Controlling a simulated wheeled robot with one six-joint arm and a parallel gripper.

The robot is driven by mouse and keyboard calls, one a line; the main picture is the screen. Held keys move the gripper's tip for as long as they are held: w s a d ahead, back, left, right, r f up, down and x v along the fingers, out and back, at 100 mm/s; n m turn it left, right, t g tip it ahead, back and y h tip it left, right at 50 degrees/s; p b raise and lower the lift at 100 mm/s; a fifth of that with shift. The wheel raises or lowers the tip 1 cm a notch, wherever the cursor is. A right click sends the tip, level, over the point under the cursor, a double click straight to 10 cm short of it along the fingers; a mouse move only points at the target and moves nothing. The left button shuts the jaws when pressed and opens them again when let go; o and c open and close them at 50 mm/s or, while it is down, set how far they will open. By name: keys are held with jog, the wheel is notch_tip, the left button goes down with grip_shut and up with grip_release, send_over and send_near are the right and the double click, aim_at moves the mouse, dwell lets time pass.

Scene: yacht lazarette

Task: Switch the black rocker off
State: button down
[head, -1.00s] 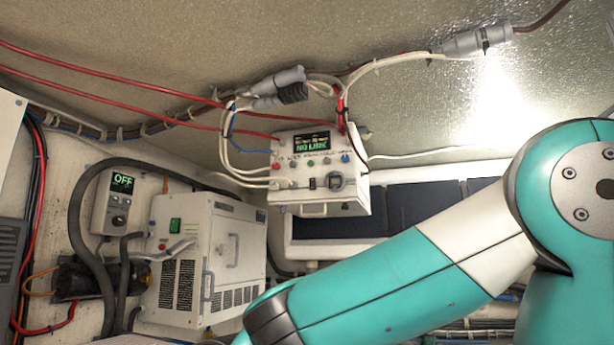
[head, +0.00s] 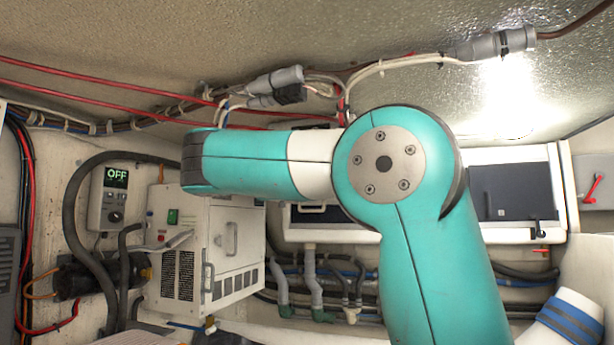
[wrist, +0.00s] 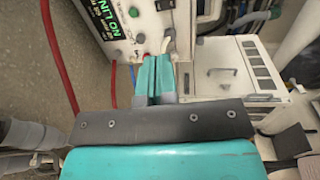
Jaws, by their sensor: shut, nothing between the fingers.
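The white control box with the lit green display (wrist: 112,22) shows at the top of the wrist view. Whether the tips touch the box cannot be told. In the head view my arm hides the box and the gripper.
A white machine (head: 238,240) with a green switch (head: 173,216) stands at left, beside a grey controller (head: 115,205) reading OFF. Red cables (head: 110,97) and grey connectors (head: 275,80) run along the ceiling. A red cable (wrist: 62,60) hangs left of my fingers.

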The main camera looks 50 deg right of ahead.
jog(key=p+x, duration=0.7)
jog(key=x, duration=0.7)
jog(key=shift+w, duration=0.1)
